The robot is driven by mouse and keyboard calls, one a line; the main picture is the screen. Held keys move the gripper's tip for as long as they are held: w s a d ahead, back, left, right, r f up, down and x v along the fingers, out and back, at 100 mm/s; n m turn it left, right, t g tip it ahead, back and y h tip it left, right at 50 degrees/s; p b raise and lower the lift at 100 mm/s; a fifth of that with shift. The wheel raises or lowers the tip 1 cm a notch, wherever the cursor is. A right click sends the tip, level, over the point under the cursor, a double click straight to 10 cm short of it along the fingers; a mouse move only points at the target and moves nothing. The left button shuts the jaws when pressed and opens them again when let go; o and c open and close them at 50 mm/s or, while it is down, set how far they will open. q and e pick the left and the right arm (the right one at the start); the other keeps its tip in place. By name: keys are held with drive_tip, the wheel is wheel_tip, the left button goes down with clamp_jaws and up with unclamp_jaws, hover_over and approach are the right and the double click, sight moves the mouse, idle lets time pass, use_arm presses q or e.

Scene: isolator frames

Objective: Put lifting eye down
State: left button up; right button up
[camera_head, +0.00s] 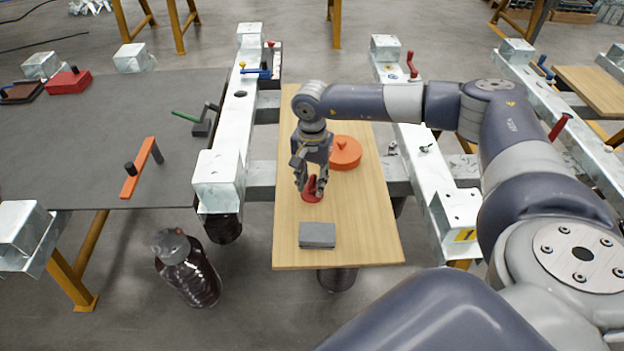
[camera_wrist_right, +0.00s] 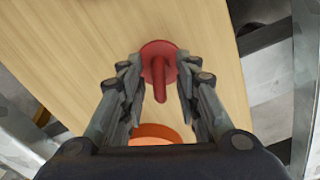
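The lifting eye is a red piece with a round flat base and an upright part (camera_head: 311,195). It appears to rest on the wooden board (camera_head: 350,230), below my right gripper. My right gripper (camera_head: 312,180) points down over it. In the right wrist view the red lifting eye (camera_wrist_right: 158,72) lies between the fingertips of the right gripper (camera_wrist_right: 160,80). Gaps show on both sides of its upright part, so the fingers are open around it and not touching. My left gripper is not in view.
An orange round lid-like piece (camera_head: 345,153) lies just behind the gripper, and a grey block (camera_head: 317,235) lies in front. Galvanised steel beams (camera_head: 229,150) flank the board. A dark table (camera_head: 70,150) with an orange-handled part (camera_head: 137,172) stands left. The board's front right is clear.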

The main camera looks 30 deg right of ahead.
sight(312, 177)
drive_tip(key=shift+r, duration=0.25)
drive_tip(key=shift+w+r, duration=0.1)
drive_tip(key=shift+r, duration=0.2)
wheel_tip(312, 177, up, 11)
drive_tip(key=b, duration=0.1)
drive_tip(key=shift+r, duration=0.15)
